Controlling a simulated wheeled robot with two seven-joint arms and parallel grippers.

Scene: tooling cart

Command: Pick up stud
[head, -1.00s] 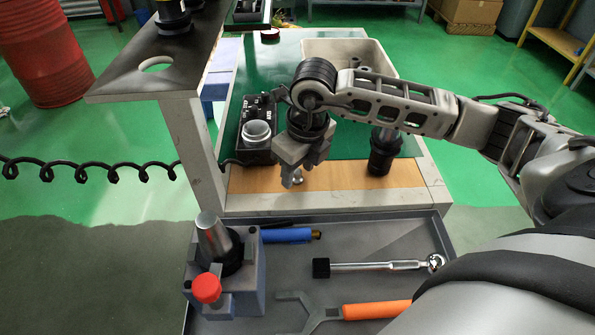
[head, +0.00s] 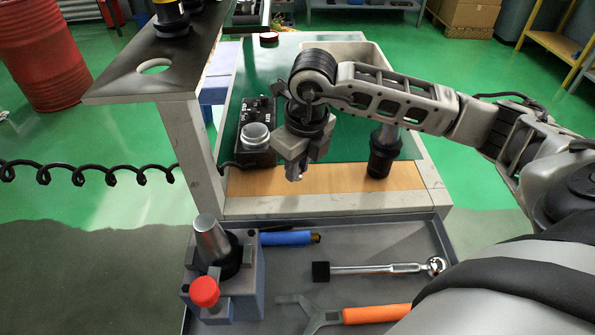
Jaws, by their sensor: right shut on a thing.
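My right gripper (head: 296,165) reaches in from the right and points down over the front of the cart top. It is shut on a small metallic stud (head: 293,174), whose lower end shows between and just below the fingers. The rest of the stud is hidden by the jaws. The gripper is near the wooden strip (head: 340,179); I cannot tell the exact gap between the stud and the strip. My left gripper is not in view.
A black control box (head: 257,147) with a round metal part stands left of the gripper. A black tool holder (head: 383,152) stands to its right, a pale bin (head: 347,47) behind. The lower tray (head: 375,238) holds a ratchet (head: 380,267), an orange-handled wrench (head: 375,313) and a fixture with a red knob (head: 204,291).

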